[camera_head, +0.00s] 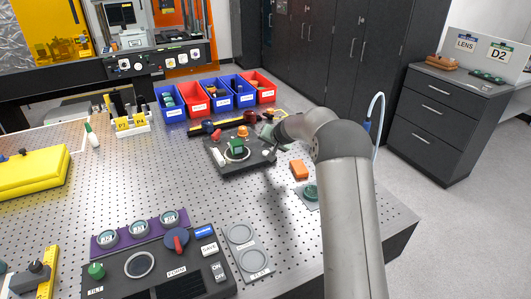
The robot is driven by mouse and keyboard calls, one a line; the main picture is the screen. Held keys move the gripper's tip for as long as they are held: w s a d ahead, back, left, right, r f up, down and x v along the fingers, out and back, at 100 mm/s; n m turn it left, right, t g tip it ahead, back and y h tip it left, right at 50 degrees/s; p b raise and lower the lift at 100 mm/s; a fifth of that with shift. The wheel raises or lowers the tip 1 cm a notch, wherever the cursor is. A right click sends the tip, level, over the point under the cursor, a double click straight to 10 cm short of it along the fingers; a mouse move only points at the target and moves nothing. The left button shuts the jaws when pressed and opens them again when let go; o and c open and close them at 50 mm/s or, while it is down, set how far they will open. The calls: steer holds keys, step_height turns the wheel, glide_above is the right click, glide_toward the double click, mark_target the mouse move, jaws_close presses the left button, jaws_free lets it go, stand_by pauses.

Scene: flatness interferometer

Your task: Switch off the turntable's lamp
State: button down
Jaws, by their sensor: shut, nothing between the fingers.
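The turntable (216,141) is a dark, flat unit in the middle of the perforated table. A green block (236,145) stands on its round plate, and a white cylinder (220,157) lies at its left side. An orange dome (242,131) shows at its back; I cannot tell for sure whether this is the lamp or whether it is lit. My gripper (270,150) is shut and empty at the turntable's right edge. It is small and partly hidden by my arm, so I cannot tell whether it touches the unit. No lamp switch can be made out there.
Red and blue bins (196,109) stand behind. An orange block (299,169) and a green round part (310,192) lie at right. A control panel (205,228) with a red-and-blue knob and ON/OFF keys is in front.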

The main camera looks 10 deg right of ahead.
steer(key=shift+f, duration=0.15)
steer(key=shift+f+b, duration=0.35)
steer(key=shift+b, duration=0.4)
steer(key=shift+f+b, duration=0.35)
steer(key=shift+b, duration=0.1)
stand_by(0.6)
steer(key=shift+r, duration=0.1)
steer(key=shift+r+p, duration=0.35)
steer(key=shift+r, duration=0.4)
step_height(320, 180, up, 6)
steer(key=p, duration=0.3)
